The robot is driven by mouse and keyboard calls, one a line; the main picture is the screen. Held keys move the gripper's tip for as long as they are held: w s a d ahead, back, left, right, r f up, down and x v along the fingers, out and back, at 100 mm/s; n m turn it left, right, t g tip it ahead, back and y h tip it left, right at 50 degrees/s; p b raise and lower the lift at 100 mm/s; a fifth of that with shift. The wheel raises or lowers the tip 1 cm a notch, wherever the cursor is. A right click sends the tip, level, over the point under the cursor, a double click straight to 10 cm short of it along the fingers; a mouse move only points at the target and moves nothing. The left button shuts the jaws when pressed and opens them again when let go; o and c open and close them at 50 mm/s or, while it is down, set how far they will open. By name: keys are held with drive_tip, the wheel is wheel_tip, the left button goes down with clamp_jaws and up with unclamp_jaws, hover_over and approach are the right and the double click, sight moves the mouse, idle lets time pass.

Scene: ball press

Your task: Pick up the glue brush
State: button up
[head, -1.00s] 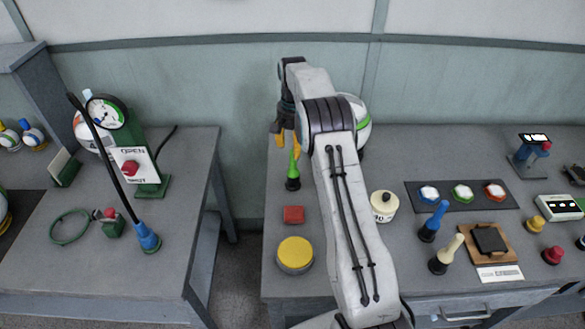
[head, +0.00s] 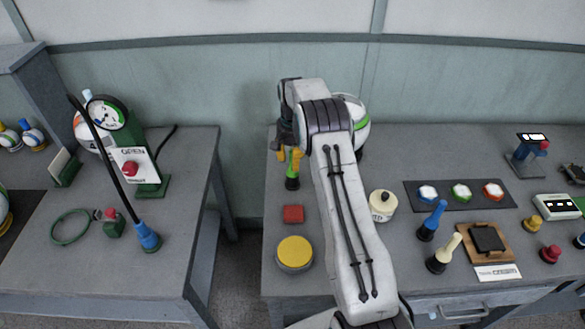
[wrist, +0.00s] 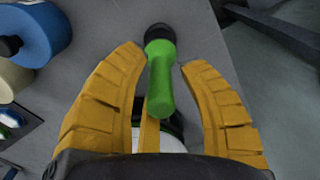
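A green-handled tool with a black base (head: 292,183) stands upright near the left edge of the right bench; no label shows whether it is the glue brush. Similar tools with a blue handle (head: 434,218) and a cream handle (head: 446,250) stand further right. My gripper (head: 289,157) is at the green tool, its yellow fingers pointing down. In the wrist view the green handle (wrist: 160,80) lies between the two open fingers (wrist: 163,62), with a gap on both sides. The arm hides part of the bench behind it.
A cream lidded pot (head: 383,205) stands right of my arm. A white ball with a green stripe (head: 362,125) is behind the arm. A gap separates the two benches.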

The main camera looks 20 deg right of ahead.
clamp_jaws()
drive_tip(key=shift+r, duration=0.1)
idle(0.3)
